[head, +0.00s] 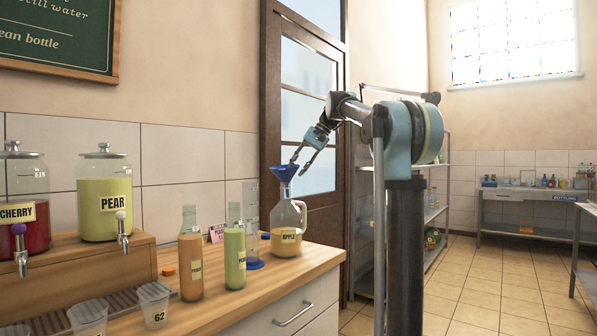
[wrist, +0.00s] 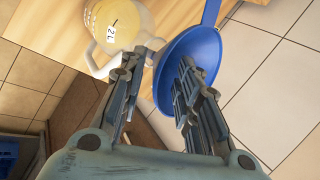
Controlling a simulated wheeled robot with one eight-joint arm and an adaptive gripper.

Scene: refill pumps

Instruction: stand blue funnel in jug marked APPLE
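The blue funnel (head: 285,173) is upright, wide end up, at the mouth of the clear jug (head: 289,215) marked APPLE. Its narrow end appears to sit in the jug's neck, though the exact fit is hard to see. My gripper (head: 299,166) is just right of the funnel's rim, with its fingers apart. In the wrist view the funnel (wrist: 205,48) shows its bowl. One finger overlaps the bowl and the other is beside its rim, with a gap between them. I see no clear grip on it. The jug (wrist: 118,22) is partly hidden behind a finger.
Dispensers marked PEAR (head: 104,205) and CHERRY (head: 28,218) stand farther left. The counter edge is close to the jug.

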